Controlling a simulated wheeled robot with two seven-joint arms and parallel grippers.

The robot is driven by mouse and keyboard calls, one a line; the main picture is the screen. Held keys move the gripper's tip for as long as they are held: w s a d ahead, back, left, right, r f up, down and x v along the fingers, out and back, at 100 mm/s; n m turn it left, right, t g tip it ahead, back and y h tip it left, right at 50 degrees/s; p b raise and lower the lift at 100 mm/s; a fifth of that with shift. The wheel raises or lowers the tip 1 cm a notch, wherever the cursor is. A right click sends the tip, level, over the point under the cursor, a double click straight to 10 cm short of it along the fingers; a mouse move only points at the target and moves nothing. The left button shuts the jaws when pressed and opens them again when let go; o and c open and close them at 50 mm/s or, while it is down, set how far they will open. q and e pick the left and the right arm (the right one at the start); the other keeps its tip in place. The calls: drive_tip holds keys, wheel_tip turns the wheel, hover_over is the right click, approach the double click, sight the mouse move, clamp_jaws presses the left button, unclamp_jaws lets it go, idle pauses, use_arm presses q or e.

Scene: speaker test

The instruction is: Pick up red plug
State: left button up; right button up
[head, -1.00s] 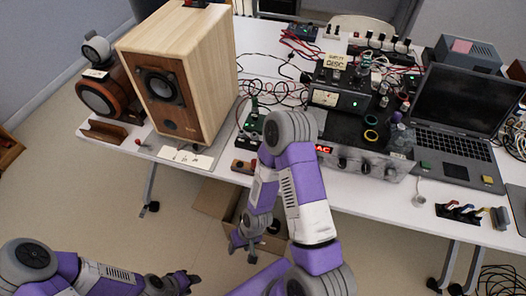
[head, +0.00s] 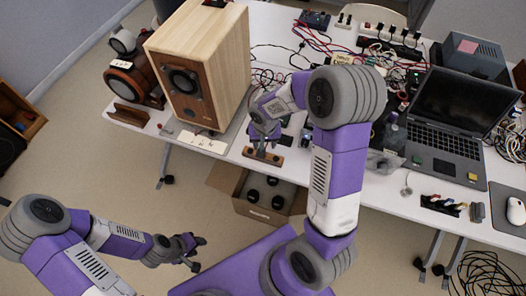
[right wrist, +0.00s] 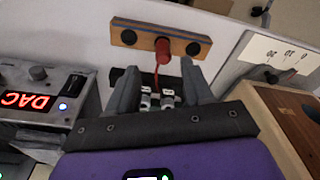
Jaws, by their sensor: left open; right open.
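The red plug (right wrist: 162,50) sticks up from the middle of a wooden block with a dark hole at each end (right wrist: 160,38); a thin red wire runs from it toward my gripper. In the head view the block (head: 263,157) lies at the table's front edge, and the plug is not clearly visible there. My right gripper (head: 264,137) is open just above the block; in the right wrist view its fingers (right wrist: 159,68) point at the plug, one to each side, with nothing held. My left gripper (head: 200,254) is open and empty, low above the floor at the left.
The DAC box (right wrist: 43,103) is beside my right gripper. A laptop (head: 458,115) is at the right. An open cardboard box (head: 262,208) stands on the floor below the table edge.

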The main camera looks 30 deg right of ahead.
drive_tip(key=f, duration=0.1)
drive_tip(key=f+b, duration=0.1)
drive_tip(key=f, duration=0.3)
drive_tip(key=shift+w+a+f, duration=0.1)
drive_tip(key=shift+w+f, duration=0.1)
drive_tip(key=shift+w, duration=0.15)
clamp_jaws()
